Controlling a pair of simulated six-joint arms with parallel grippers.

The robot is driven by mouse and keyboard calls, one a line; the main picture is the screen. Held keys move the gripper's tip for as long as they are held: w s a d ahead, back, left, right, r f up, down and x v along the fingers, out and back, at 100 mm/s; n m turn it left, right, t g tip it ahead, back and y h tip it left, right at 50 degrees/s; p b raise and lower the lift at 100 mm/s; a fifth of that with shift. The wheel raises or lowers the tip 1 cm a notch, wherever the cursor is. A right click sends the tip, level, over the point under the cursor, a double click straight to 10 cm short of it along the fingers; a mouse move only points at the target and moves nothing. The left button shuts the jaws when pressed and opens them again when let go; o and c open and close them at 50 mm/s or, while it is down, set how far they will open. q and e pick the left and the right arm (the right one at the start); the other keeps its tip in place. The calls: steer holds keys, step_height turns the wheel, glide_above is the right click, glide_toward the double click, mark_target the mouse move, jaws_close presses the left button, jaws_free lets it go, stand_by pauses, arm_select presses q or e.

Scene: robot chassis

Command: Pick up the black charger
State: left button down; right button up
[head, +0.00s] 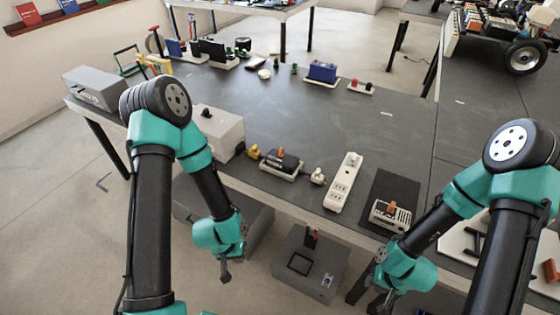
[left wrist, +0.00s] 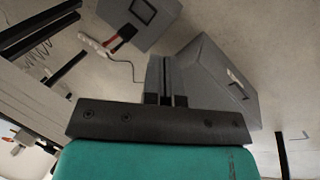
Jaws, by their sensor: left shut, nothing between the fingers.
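A black box-shaped unit (head: 283,160) with an orange part on top sits on a pale base near the table's front edge in the head view. I cannot tell for sure which of these is the black charger. My left gripper (head: 225,277) hangs in front of and below the table edge, apart from both. In the left wrist view its fingers (left wrist: 166,78) are together and empty. My right gripper (head: 383,302) hangs low at the right; its finger opening is unclear.
The table (head: 300,115) has a clear middle. A grey box (head: 215,130) stands left of the black unit, and a grey device with vents (head: 392,215) stands right of the power strip. A grey box (head: 310,265) is below the table edge. A blue battery (head: 322,71) lies farther back.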

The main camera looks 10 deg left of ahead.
arm_select(q)
steer(key=c, duration=1.8)
jaws_free()
steer(key=o, duration=1.8)
steer(key=shift+w, duration=0.1)
